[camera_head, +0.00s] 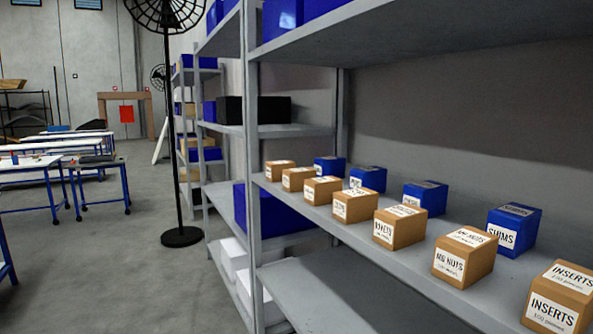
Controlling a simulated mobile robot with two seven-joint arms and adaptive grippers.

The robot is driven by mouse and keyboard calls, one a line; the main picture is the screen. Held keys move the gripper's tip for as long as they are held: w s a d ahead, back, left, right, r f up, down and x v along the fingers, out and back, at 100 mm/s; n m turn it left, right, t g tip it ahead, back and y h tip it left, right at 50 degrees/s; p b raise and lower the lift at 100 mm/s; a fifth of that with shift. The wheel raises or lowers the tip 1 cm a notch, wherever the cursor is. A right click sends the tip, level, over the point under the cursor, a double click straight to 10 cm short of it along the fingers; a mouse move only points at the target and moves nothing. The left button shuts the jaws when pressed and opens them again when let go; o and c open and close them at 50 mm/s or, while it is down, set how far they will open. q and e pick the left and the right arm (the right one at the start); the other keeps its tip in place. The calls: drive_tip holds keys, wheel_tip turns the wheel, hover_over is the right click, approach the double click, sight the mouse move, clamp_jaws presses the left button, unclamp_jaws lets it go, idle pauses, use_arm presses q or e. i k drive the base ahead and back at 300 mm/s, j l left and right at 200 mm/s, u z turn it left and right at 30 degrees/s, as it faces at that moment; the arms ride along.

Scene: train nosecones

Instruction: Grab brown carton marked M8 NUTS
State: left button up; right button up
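A brown carton (484,268) with a white label reading NUTS sits on the grey middle shelf, right of centre. The character after the M on its label is hard to read, so I cannot tell for sure that it says M8. It stands upright and apart from its neighbours, close to the shelf's front edge. Neither my left nor my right gripper shows in the head view.
A brown carton marked INSERTS (583,303) stands to the right; another brown carton (411,231) stands to the left. Several blue boxes, one marked SHIMS (526,234), stand behind. The shelf (431,291) lies under another shelf board (450,28). A black fan (182,236) stands left.

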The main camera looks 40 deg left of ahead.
sight(273, 169)
drive_tip(key=j+z, duration=0.3)
drive_tip(key=j, duration=0.75)
drive_tip(key=j+z, duration=0.2)
drive_tip(key=j, duration=2)
